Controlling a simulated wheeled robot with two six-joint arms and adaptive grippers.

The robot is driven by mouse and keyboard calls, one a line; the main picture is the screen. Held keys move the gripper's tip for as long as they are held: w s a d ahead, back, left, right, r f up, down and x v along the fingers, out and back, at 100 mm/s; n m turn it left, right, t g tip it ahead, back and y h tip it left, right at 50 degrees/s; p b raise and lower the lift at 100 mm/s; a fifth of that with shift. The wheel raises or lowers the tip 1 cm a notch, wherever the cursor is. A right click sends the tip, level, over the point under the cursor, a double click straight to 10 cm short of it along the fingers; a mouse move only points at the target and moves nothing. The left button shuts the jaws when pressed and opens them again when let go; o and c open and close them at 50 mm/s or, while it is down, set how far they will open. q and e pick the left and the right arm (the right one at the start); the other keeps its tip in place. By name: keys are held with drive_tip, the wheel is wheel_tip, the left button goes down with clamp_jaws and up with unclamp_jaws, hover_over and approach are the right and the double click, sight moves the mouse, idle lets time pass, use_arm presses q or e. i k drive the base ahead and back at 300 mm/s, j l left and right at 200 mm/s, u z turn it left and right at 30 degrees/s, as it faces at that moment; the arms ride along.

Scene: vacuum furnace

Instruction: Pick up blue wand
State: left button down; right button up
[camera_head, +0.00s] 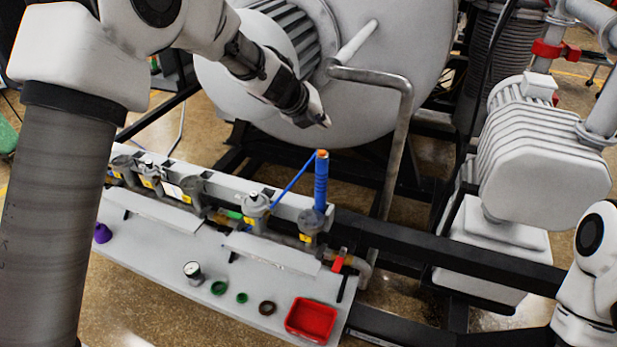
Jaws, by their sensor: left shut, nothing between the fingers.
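The blue wand (321,183) stands upright at the right part of the long grey bench, with an orange-brown tip. A thin blue line runs from near its top down to the left. My left gripper (325,122) is shut and empty, a little above the wand's top in the picture, in front of the big round furnace door. It looks apart from the wand. Part of my right arm shows at the right edge; its gripper is out of view.
A grey bench (150,235) carries valves and pipes, a red tray (312,320), green rings (219,288) and a purple piece (102,233). The furnace door (370,60) with a bent handle bar (408,130) is behind. A grey pump (545,150) stands at the right.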

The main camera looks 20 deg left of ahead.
sight(321, 192)
drive_tip(key=i+l+u, duration=0.15)
drive_tip(key=l, duration=0.25)
drive_tip(key=i+l+u, duration=0.1)
drive_tip(key=l, duration=0.3)
drive_tip(key=i+l+u, duration=0.15)
drive_tip(key=l, duration=0.3)
drive_tip(key=i+l+u, duration=0.15)
drive_tip(key=l, duration=0.3)
drive_tip(key=l+u, duration=0.15)
drive_tip(key=l, duration=0.3)
